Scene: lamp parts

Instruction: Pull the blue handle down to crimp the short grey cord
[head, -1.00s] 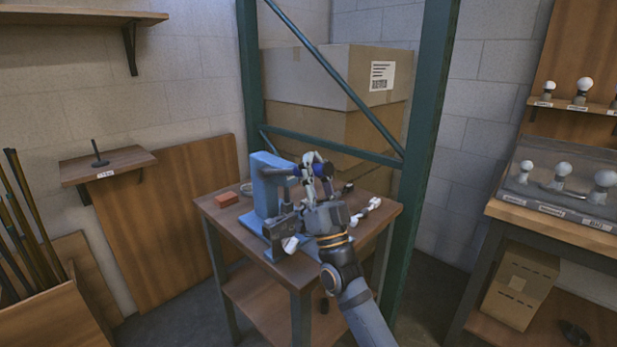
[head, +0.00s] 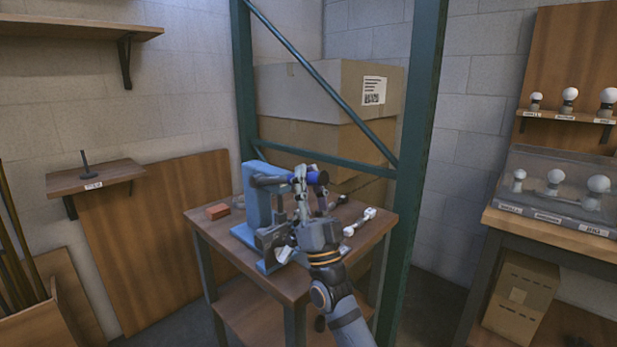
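The blue crimping press (head: 252,205) stands on the small wooden table, with a dark fixture (head: 270,238) at its front. Its blue handle (head: 318,178) sticks out to the right from the top. My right gripper (head: 311,182) is at the handle, coming up from below. One pale finger crosses the handle's bar and the other is under its blue end. I cannot tell whether the fingers are closed on it. A white piece (head: 285,254) shows at the fixture's front. I cannot make out the short grey cord. My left gripper is out of view.
A reddish block (head: 217,212) lies on the table (head: 290,290) left of the press. A white double-ended part (head: 359,222) lies to the right. A green rack post (head: 411,170) and cardboard boxes (head: 330,90) stand close behind. A lamp bench (head: 545,233) is at the right.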

